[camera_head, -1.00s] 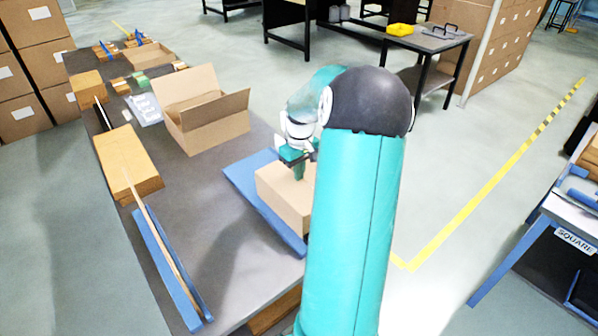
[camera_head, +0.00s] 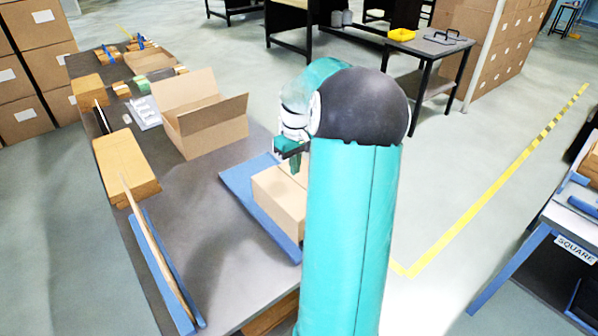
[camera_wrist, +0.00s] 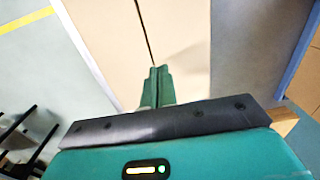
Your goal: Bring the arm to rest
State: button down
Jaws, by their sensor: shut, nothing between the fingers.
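My gripper (camera_head: 297,163) hangs over the closed cardboard box (camera_head: 280,203) on the blue tray (camera_head: 238,187). In the wrist view my gripper (camera_wrist: 158,72) shows its two green fingers together with nothing between them. The box top (camera_wrist: 110,40), with a dark seam line, lies beyond the fingertips. I cannot tell exactly how large the gap is between fingertips and box. My arm's teal links hide the right part of the box and tray.
On the dark table (camera_head: 215,240) stand an open carton (camera_head: 205,125), a stack of flat brown board (camera_head: 125,165) and a blue holder (camera_head: 168,275) with a thin upright strip. A side table (camera_head: 430,50) stands at the back. A blue-framed table marked SQUARE (camera_head: 572,246) is at the right.

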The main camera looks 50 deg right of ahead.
notch_tip(320, 180, up, 10)
jog(key=shift+f, duration=0.2)
jog(key=a+r+n+t+h, duration=0.1)
jog(key=a+r, duration=0.2)
jog(key=a, duration=0.7)
jog(key=a+r+t+h, duration=0.1)
jog(key=a+r, duration=0.1)
jog(key=a, duration=0.8)
jog(key=s+a+f+t, duration=0.1)
jog(key=s+a, duration=0.4)
jog(key=a, duration=0.4)
jog(key=s+a+f+n+t+y, duration=0.1)
jog(key=s+a+t, duration=0.1)
jog(key=s+a, duration=0.4)
jog(key=a, duration=0.4)
jog(key=shift+s+t+y, duration=0.2)
jog(key=shift+t+y, duration=0.1)
jog(key=shift+f, duration=0.1)
